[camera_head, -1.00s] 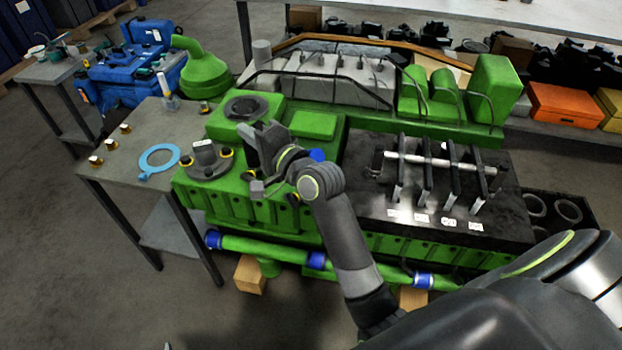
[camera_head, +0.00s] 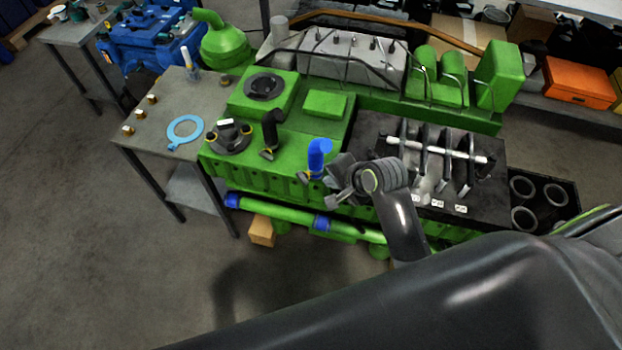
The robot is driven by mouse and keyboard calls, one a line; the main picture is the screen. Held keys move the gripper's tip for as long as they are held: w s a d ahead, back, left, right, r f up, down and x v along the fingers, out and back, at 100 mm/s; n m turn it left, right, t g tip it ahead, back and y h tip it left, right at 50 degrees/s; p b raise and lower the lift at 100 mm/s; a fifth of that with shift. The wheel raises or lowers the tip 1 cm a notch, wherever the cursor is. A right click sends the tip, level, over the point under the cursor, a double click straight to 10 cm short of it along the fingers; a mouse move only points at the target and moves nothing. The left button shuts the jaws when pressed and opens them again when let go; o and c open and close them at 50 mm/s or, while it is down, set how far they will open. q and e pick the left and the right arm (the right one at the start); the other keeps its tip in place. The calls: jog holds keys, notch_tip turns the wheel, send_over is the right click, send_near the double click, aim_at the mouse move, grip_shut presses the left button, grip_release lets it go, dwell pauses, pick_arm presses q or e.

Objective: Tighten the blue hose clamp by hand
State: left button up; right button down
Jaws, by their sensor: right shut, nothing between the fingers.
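A blue elbow hose (camera_head: 319,152) stands upright on the front edge of the green engine (camera_head: 228,160). A small clamp (camera_head: 304,177) shows at its base, mostly as a metal piece on the left; its far side is hidden. My right gripper (camera_head: 338,180) is shut and empty, just right of the blue hose and close to its base. I cannot tell whether it touches the hose. A black elbow hose (camera_head: 272,128) with its own clamp (camera_head: 266,155) stands further left. My left gripper is not in view.
My right arm covers the lower right. A black tray (camera_head: 375,135) with metal rods lies on the engine's right. A green pipe with blue bands (camera_head: 275,214) runs along the front. A grey side table (camera_head: 165,110) holds a light blue ring (camera_head: 185,131) and small brass-coloured parts.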

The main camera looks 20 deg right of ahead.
aim_at(305, 183)
jog(key=p+x, duration=0.1)
jog(key=x, duration=1.1)
jog(key=shift+r, duration=0.1)
jog(key=shift+w, duration=0.1)
